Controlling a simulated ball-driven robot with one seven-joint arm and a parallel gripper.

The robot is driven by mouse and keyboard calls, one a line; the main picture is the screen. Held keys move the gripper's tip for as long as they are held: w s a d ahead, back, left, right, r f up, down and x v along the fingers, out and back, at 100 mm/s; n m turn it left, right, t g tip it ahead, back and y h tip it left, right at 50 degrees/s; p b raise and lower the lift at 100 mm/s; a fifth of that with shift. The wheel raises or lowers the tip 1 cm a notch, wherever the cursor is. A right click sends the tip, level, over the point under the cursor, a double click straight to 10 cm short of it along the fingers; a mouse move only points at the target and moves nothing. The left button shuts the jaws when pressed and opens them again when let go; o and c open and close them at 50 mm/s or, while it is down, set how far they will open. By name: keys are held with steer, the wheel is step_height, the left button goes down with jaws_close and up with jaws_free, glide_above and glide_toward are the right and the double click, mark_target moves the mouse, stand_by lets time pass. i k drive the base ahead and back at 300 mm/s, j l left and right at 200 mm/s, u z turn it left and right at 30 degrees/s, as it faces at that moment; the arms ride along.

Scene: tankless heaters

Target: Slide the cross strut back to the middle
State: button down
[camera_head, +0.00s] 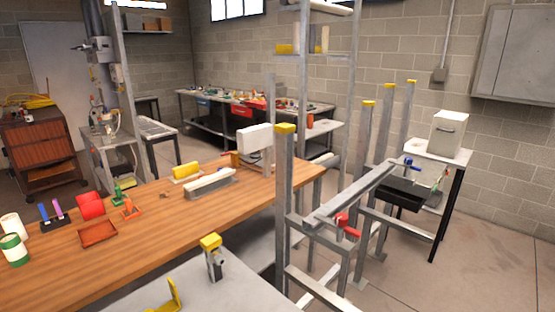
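A grey metal frame (284,185) with yellow-capped posts stands right of the wooden workbench. A long grey bar, apparently the cross strut (355,192), runs slantwise across it from near left to far right. A red clamp or handle (347,225) is near the bar's near end, and a blue one (410,164) is by its far end. Whether the bar is centred on the frame cannot be told from this angle. I do not make out my gripper in this view.
The wooden workbench (150,228) holds several tools and jars. A grey table (235,295) in front bears a yellow-topped fixture (212,257). A stand with a white box (448,134) is behind the frame. The floor (490,250) at right is clear.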

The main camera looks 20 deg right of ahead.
mark_target(342, 202)
steer(key=i+l, duration=0.1)
steer(key=l, duration=0.3)
steer(key=i+l, duration=0.1)
steer(key=l, duration=0.25)
steer(key=i+l, duration=0.15)
steer(key=l, duration=0.25)
steer(key=i+l+z, duration=0.1)
steer(key=l, duration=0.25)
steer(key=i+l, duration=0.1)
steer(key=l, duration=0.3)
steer(key=i+l, duration=0.15)
steer(key=l, duration=0.2)
steer(key=i+l, duration=0.1)
steer(key=l, duration=0.25)
